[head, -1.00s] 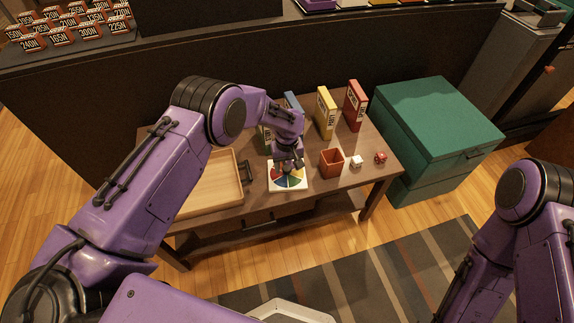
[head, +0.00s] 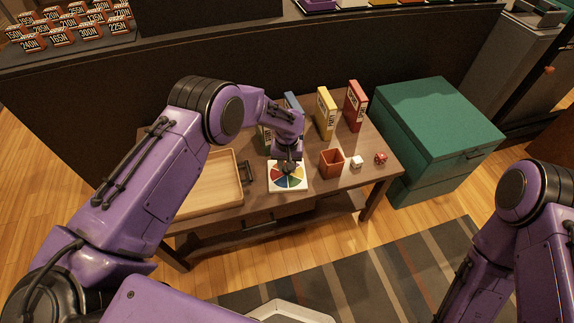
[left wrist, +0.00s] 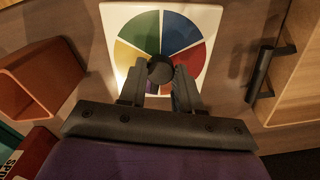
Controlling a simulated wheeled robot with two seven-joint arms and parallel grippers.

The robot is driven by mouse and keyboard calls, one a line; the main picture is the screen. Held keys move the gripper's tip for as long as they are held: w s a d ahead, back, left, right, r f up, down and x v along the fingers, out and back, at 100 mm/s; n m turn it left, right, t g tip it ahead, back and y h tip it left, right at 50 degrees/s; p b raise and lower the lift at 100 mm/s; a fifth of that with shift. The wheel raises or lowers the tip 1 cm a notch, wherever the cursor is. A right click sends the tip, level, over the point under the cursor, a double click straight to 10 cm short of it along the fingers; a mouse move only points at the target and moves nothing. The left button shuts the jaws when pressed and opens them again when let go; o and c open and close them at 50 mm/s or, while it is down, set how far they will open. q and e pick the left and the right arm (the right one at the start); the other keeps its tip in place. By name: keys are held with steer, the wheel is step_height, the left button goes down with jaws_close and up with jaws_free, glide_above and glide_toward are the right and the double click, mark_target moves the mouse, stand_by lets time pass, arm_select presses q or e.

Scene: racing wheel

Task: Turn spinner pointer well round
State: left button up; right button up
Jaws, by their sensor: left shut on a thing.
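The spinner is a white square board (head: 273,187) with a disc of coloured wedges on the table. It also shows in the left wrist view (left wrist: 112,14), with green, blue, red and yellow wedges in sight. My left gripper (head: 289,166) is directly above the disc, pointing down. In the left wrist view my left gripper's fingers (left wrist: 160,78) are shut on the dark round pointer hub (left wrist: 159,67) at the disc's centre. The fingers hide the near part of the disc, and I cannot make out which way the pointer points. My right gripper is out of view.
An orange-brown cup (head: 331,164), a white die (head: 356,161) and a red die (head: 380,158) stand right of the spinner. A wooden tray (head: 212,206) with a dark handle lies to the left. Yellow (head: 325,112) and red (head: 355,105) boxes stand behind.

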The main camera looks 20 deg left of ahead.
arm_select(q)
steer(key=m, duration=1.2)
steer(key=shift+m+b, duration=0.4)
stand_by(0.3)
steer(key=o, duration=1.1)
steer(key=shift+c, duration=0.2)
step_height(320, 180, up, 11)
steer(key=p, duration=0.1)
steer(key=shift+f, duration=0.15)
